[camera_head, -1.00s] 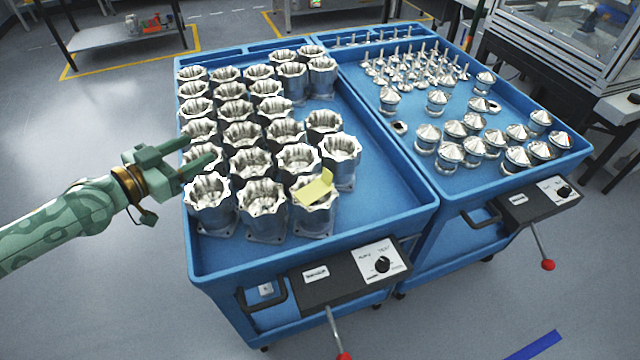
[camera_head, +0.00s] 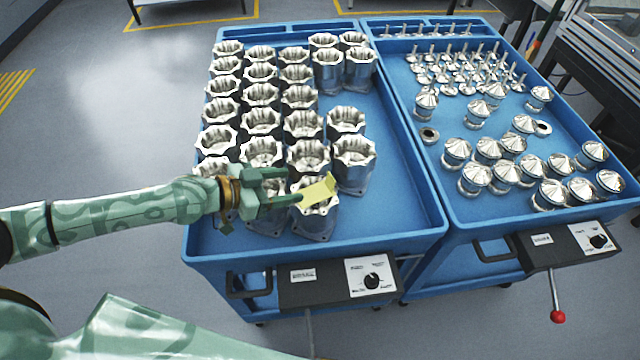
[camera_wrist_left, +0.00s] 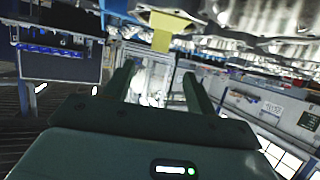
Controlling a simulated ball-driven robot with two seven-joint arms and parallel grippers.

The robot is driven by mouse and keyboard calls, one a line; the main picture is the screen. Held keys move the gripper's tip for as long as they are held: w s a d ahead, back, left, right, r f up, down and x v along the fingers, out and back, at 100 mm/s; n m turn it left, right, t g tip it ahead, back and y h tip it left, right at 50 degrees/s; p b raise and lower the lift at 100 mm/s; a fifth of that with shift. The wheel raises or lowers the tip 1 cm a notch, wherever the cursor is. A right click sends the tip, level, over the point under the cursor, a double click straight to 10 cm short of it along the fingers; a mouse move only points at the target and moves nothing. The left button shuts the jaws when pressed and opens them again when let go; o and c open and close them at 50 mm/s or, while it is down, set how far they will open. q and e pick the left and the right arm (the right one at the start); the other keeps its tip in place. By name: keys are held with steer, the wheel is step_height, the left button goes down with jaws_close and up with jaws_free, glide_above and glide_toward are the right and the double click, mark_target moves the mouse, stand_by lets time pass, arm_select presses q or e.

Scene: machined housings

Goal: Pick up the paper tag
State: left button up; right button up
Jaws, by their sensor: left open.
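The paper tag (camera_head: 318,190) is a yellow, bent piece lying on the rim of a front-row metal housing (camera_head: 315,222) in the left blue cart. My left gripper (camera_head: 293,187) is open, with its fingertips just left of the tag in the head view. In the left wrist view the tag (camera_wrist_left: 166,32) shows at the top middle, beyond the two open fingers (camera_wrist_left: 158,75). I cannot tell whether a finger touches the tag. My right gripper is not in view.
Several fluted metal housings (camera_head: 262,120) stand close together around the tag. The right blue cart (camera_head: 400,125) holds cone-topped parts (camera_head: 487,150) and small stemmed parts (camera_head: 460,70). Bare tray floor (camera_head: 395,210) lies right of the housings.

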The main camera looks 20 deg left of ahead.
mark_target(331, 179)
arm_select(q)
steer(key=x, duration=0.5)
steer(key=shift+w+d+f, duration=0.1)
steer(key=shift+w+d, duration=0.1)
steer(key=shift+w, duration=0.1)
steer(key=x, duration=0.5)
steer(key=shift+d, duration=0.1)
steer(key=c, duration=1.1)
